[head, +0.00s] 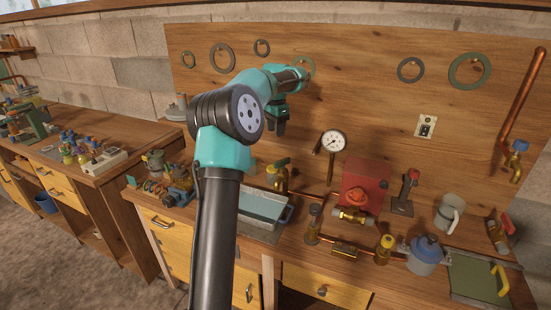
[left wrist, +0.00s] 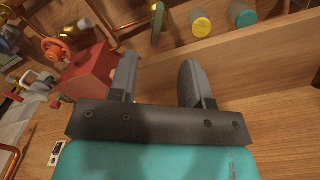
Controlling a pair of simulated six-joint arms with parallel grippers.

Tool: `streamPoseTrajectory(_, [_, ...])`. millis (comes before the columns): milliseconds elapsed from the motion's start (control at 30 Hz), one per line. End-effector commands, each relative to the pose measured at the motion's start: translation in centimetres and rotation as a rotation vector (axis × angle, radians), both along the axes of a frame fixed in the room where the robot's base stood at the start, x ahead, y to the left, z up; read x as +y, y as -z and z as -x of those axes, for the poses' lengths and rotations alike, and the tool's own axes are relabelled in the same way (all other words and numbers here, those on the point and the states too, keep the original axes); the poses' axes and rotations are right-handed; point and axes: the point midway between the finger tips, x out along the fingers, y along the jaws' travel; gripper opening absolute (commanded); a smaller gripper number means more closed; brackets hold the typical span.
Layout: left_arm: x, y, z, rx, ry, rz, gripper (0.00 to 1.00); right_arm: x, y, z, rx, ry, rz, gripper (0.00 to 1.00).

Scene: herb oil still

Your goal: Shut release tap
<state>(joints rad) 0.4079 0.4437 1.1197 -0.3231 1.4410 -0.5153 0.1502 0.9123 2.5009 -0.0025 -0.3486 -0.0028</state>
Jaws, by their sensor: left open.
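I cannot tell for sure which fitting is the release tap. A brass tap with a green lever (head: 279,177) stands behind the blue-grey tray. A red box (head: 364,182) with an orange handwheel (head: 357,196) stands at the bench's middle; it also shows at the left of the left wrist view (left wrist: 88,76). A blue-handled tap (head: 518,150) sits on the copper pipe at far right. My left gripper (head: 278,130) is open and empty, in front of the wooden back panel, above the green-lever tap. It also shows in the left wrist view (left wrist: 160,78), touching nothing visible. My right gripper is out of view.
A gauge (head: 333,142) rises left of the red box. Brass piping (head: 343,248), a blue-lidded pot (head: 425,252) and a grey mug (head: 449,212) crowd the right. A tray (head: 285,222) lies partly behind my left arm. Rings hang on the panel (head: 350,80).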

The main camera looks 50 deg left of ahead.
Motion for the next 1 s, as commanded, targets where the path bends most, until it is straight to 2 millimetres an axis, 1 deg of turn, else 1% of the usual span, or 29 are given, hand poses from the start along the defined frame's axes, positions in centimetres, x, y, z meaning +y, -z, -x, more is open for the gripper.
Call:
streamPoseTrajectory(33, [0.0,0.9,0.1,0.004,0.0,0.001,0.44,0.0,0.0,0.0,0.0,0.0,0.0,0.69])
streamPoseTrajectory(100, [0.0,2.0,0.1,0.004,0.0,0.001,0.44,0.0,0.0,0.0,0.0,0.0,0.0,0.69])
streamPoseTrajectory(700, [0.0,11.2,0.0,0.003,0.0,0.001,0.44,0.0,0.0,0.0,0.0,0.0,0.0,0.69])
streamPoseTrajectory(900, [0.0,13.5,0.0,0.002,0.0,0.001,0.44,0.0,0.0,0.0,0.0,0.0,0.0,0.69])
streamPoseTrajectory(1000, [0.0,14.1,0.0,0.002,0.0,0.001,0.44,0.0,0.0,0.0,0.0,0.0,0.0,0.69])
